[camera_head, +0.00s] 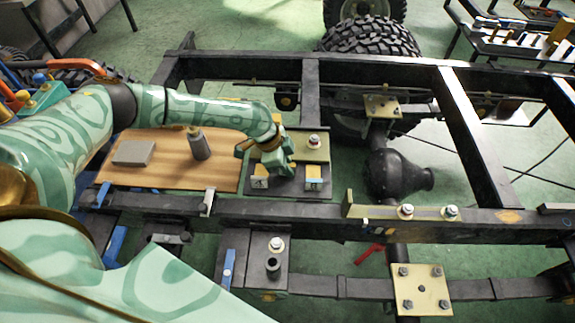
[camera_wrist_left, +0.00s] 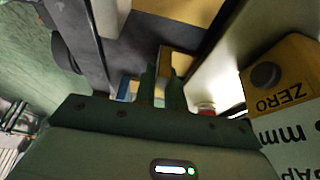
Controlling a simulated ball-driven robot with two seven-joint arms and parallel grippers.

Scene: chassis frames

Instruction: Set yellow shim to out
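In the left wrist view, my fingers (camera_wrist_left: 163,88) are close together beside a tan-yellow strip (camera_wrist_left: 178,60). I cannot tell whether this strip is the yellow shim or whether the fingers hold it. A yellow-and-white label (camera_wrist_left: 278,88) reading "ZERO" and "mm" is at the right. My right gripper is not in view.
A wooden board (camera_head: 170,176) left of the plate carries a grey block (camera_head: 133,153) and a dark bottle (camera_head: 200,145). A pale plate with a bolt (camera_head: 313,141) is behind the labelled blocks. Black chassis rails and crossmembers (camera_head: 469,122) surround the work area.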

